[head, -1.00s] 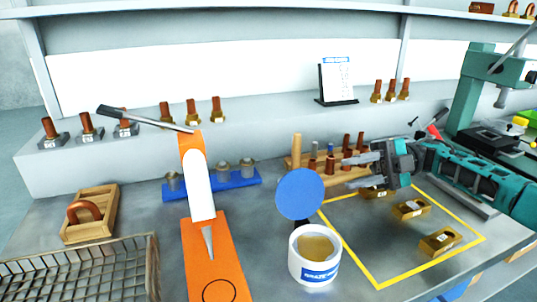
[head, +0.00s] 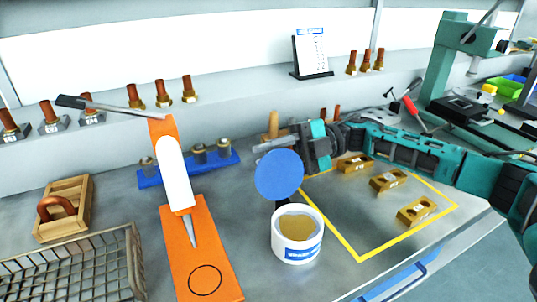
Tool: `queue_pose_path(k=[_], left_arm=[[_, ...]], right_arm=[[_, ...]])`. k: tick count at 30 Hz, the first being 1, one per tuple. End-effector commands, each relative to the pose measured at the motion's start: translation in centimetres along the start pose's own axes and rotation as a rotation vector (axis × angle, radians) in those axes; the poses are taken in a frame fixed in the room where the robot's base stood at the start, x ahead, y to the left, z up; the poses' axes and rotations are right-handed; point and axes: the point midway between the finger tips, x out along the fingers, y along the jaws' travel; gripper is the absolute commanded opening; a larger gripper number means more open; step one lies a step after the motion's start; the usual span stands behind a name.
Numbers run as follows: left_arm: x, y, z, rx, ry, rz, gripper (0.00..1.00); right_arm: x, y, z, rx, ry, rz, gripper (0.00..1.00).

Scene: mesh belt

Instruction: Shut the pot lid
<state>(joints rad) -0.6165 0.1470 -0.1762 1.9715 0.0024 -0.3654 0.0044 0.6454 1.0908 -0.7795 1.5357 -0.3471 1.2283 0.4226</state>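The white pot (head: 297,248) with a blue label stands on the grey bench, with tan contents showing inside. Its round blue lid (head: 279,175) stands raised above the pot's back rim, so the pot is open. My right gripper (head: 268,146) comes in from the right, just behind and above the lid. Its fingers point left, and one lies near the lid's top edge; I cannot tell whether they touch it. The lid hides part of the fingers, so the gap between them is unclear. My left gripper does not show.
An orange arbor-press-like stand (head: 200,250) with a long lever is left of the pot. A wire basket (head: 75,265) and a wooden block (head: 62,208) are further left. A yellow outline with brass blocks (head: 417,211) lies right. A blue rack (head: 190,169) stands behind.

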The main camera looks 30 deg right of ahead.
Motion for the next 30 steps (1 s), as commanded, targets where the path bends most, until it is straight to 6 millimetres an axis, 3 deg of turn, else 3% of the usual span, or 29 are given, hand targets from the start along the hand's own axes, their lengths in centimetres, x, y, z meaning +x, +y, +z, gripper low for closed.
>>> queue_pose_path(k=[11,22,30], left_arm=[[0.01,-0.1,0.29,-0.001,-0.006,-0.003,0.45],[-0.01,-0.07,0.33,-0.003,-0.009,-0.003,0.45],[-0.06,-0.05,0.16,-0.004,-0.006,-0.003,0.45]], right_arm=[[0.7,0.03,0.0,0.0,0.0,0.001,0.34],[0.65,0.11,0.0,-0.001,-0.001,0.002,0.0],[0.61,0.26,-0.01,-0.003,-0.002,0.004,0.0]])
